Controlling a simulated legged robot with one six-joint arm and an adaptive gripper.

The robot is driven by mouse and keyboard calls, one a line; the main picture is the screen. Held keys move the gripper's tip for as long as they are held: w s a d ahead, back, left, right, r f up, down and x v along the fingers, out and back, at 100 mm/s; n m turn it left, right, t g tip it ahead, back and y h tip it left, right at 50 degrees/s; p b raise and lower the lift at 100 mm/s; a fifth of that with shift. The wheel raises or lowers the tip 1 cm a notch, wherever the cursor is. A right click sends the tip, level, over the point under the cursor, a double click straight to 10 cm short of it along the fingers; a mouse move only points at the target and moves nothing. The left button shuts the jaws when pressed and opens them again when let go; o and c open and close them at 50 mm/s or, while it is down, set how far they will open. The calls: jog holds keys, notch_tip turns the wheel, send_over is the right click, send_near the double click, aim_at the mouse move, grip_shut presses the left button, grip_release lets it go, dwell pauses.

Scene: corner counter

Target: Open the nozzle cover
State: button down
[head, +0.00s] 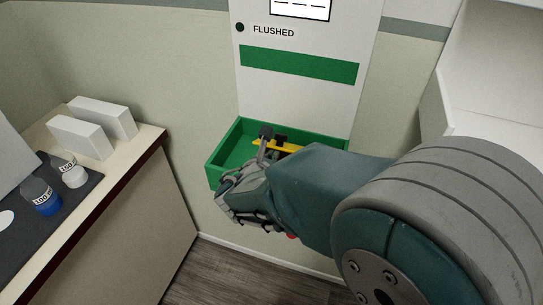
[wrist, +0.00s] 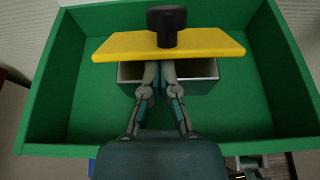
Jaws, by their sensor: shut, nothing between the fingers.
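The nozzle cover appears to be the flat yellow plate (wrist: 205,44) with a black knob (wrist: 166,27) on top, seen in the wrist view. It lies over the far part of a grey open-topped box (wrist: 202,69) inside a green tray. My gripper (wrist: 160,70) is shut and empty, its fingertips at the plate's near edge, below the knob in the picture. I cannot tell whether they touch the plate. In the head view my gripper (head: 263,143) reaches into the tray and hides most of the box; a strip of the yellow plate (head: 290,147) shows.
The green tray (head: 232,145) is fixed to a white panel (head: 300,100) marked FLUSHED, and its walls surround the box. At left, a counter (head: 115,165) holds bottles (head: 42,197) and white boxes (head: 80,137). A white shelf unit (head: 490,90) stands at right.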

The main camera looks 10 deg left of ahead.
aim_at(277, 136)
jog(key=shift+w+r+g, duration=0.15)
jog(key=shift+r+g, duration=0.25)
jog(key=shift+g, duration=0.2)
jog(key=shift+w+r+g, duration=0.5)
jog(key=shift+r+g, duration=0.35)
jog(key=shift+g, duration=0.25)
jog(key=shift+w+d+r, duration=0.15)
jog(key=shift+w+r, duration=0.75)
jog(key=shift+w, duration=0.1)
jog(key=shift+r, duration=0.15)
